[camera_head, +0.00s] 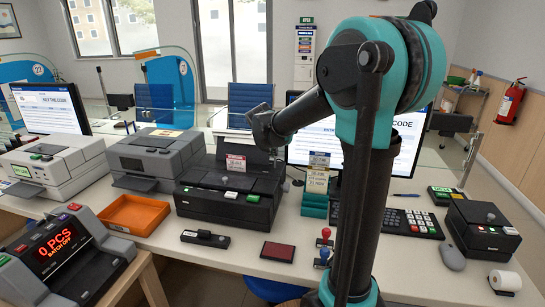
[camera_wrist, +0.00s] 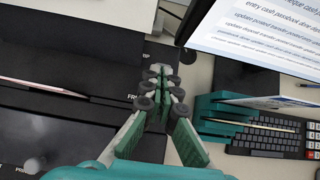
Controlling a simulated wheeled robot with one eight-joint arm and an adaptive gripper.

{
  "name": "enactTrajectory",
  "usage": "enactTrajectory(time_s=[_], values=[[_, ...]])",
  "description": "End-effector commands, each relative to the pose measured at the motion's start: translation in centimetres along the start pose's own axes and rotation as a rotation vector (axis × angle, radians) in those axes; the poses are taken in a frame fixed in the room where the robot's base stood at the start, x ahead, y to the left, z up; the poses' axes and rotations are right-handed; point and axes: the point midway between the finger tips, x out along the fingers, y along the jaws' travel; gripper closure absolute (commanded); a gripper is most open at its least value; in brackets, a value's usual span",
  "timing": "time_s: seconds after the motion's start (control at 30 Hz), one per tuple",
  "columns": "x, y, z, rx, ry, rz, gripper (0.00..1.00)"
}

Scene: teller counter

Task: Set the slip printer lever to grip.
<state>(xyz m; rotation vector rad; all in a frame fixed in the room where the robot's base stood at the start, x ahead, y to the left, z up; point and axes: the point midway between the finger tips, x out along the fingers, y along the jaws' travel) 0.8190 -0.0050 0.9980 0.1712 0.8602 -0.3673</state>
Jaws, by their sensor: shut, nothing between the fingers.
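The black printer (camera_head: 225,195), which I take to be the slip printer, stands in the middle of the counter with green, white and red buttons on its front. Its dark top and a pale slot strip show in the wrist view (camera_wrist: 50,125). White lettering starting "FR" shows near its right edge; the rest is covered by my fingers. My gripper (camera_wrist: 160,82) is shut and empty over the printer's right edge. In the head view my wrist is above the printer's back right. I cannot make out the lever or its setting; my gripper may hide it.
A teal card holder (camera_head: 315,205), a keyboard (camera_wrist: 270,138) and a monitor (camera_wrist: 262,35) stand close to the right of the printer. A grey printer (camera_head: 155,155) and an orange tray (camera_head: 137,213) are to its left. Stamps and a red pad (camera_head: 278,252) lie in front.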

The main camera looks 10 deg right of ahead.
Motion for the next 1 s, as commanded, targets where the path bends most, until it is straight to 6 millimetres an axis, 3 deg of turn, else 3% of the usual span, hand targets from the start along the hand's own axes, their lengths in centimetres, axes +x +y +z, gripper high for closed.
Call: enactTrajectory(time_s=[0.27,1.0], values=[[1.0,0.0,1.8,0.002,0.0,0.0,1.0],[-0.3,0.0,2.6,0.0,0.0,0.0,1.0]])
